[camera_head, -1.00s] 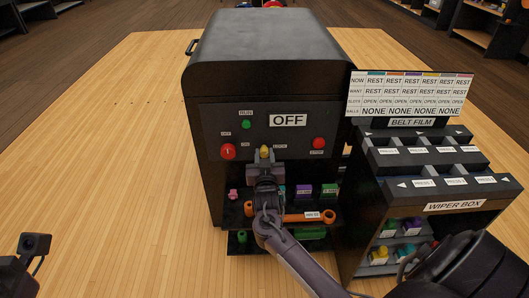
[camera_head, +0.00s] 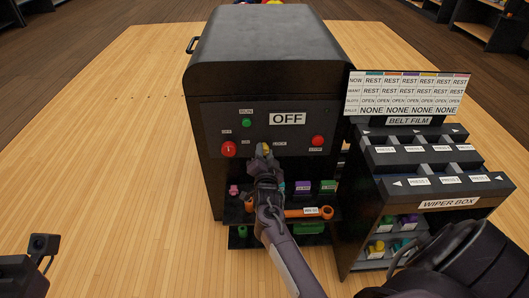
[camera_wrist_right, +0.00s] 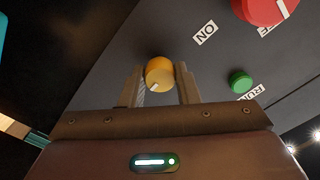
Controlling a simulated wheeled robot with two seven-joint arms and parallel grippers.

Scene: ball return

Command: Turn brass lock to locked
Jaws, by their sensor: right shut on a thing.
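The brass lock (camera_head: 265,148) is a small yellow round knob on the dark front panel of the machine, beside the LOCK label. In the right wrist view the knob (camera_wrist_right: 160,72) sits between my right gripper's two fingers (camera_wrist_right: 161,84). A pale mark on its face points to the lower left there. In the head view my right gripper (camera_head: 264,161) is shut on the knob and partly hides it. Of my left arm only a part shows at the bottom left; its jaws are out of view.
A red OFF/ON knob (camera_head: 228,149) is left of the lock, a green RUN button (camera_head: 246,123) above it and a red button (camera_head: 318,140) to the right. Below is a shelf with an orange bar (camera_head: 300,212). The wiper box (camera_head: 448,204) stands close on the right.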

